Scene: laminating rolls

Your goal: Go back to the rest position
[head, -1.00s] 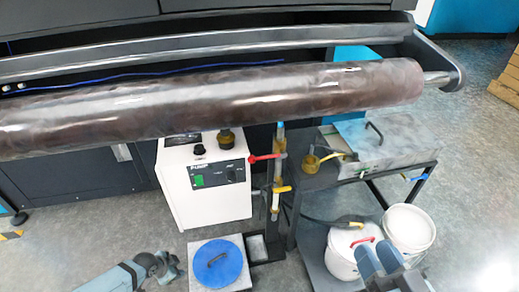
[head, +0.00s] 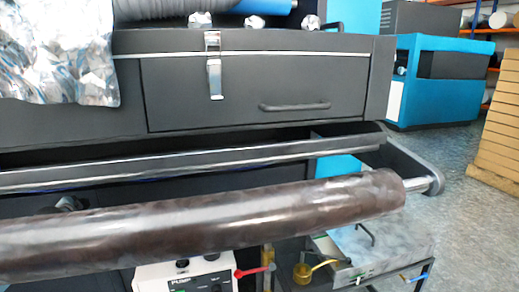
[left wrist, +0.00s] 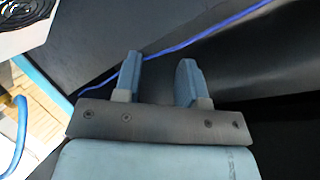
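The dark brown, glossy laminating roll (head: 220,218) lies across the front of the machine in the head view, on a metal shaft whose right end shows. A small grey part of my left gripper (head: 68,203) shows just above the roll's left part, mostly hidden behind it. In the left wrist view my left gripper (left wrist: 158,75) has its two blue fingers apart with nothing between them. Dark machine surfaces and a blue cable (left wrist: 205,35) lie beyond the fingers. My right gripper is in neither view.
The dark machine front with a latched drawer (head: 255,90) stands behind the roll. Below are a white pump box (head: 185,275) and a metal tank (head: 380,245) on a stand. A blue machine (head: 440,80) and cardboard stack (head: 497,140) stand right, with open floor before them.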

